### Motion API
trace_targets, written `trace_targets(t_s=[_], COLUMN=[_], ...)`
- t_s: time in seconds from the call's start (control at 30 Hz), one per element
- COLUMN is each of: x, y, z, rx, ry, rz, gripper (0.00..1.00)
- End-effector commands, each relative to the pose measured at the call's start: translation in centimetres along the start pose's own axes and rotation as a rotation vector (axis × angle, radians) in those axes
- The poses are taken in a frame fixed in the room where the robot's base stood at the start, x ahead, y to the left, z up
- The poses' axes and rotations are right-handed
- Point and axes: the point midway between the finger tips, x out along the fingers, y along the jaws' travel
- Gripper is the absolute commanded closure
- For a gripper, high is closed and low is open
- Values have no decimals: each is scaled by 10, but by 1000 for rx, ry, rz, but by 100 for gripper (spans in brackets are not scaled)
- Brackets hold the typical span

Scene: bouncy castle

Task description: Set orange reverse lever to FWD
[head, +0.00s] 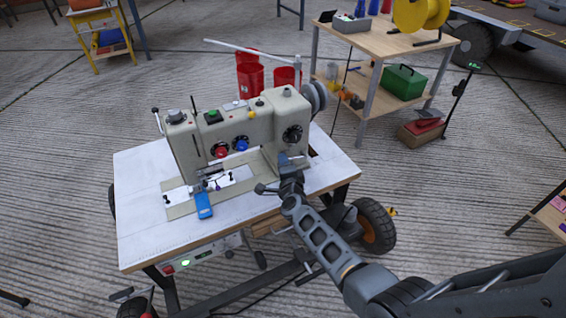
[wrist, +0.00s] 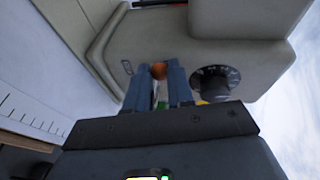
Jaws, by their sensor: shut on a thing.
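The orange reverse lever shows in the wrist view as a small round orange knob (wrist: 158,71) between the tips of my gripper (wrist: 160,78). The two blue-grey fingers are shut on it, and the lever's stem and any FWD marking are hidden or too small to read. The lever sits on the front of the beige sewing machine (head: 240,130), which stands on a white-topped table (head: 145,215). In the head view my gripper (head: 280,187) is against the right end of the machine, and the lever is hidden behind it.
A black dial (wrist: 213,83) is just right of my fingers. Red (head: 221,151) and blue (head: 241,145) knobs are on the machine's front. A blue piece (head: 204,205) lies at the needle area. The table's left part is clear. A wooden shelf (head: 385,40) stands behind.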

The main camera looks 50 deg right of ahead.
Motion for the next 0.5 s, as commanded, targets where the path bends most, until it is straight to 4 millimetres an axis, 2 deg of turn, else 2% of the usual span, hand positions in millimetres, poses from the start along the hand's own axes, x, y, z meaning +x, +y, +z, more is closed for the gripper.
trace_targets(t_s=[0.47, 0.5], x=[0, 0], y=[-1, -1], z=[-1, -1], rx=[17, 17], ry=[-4, -3], rz=[5, 5], gripper=[100, 76])
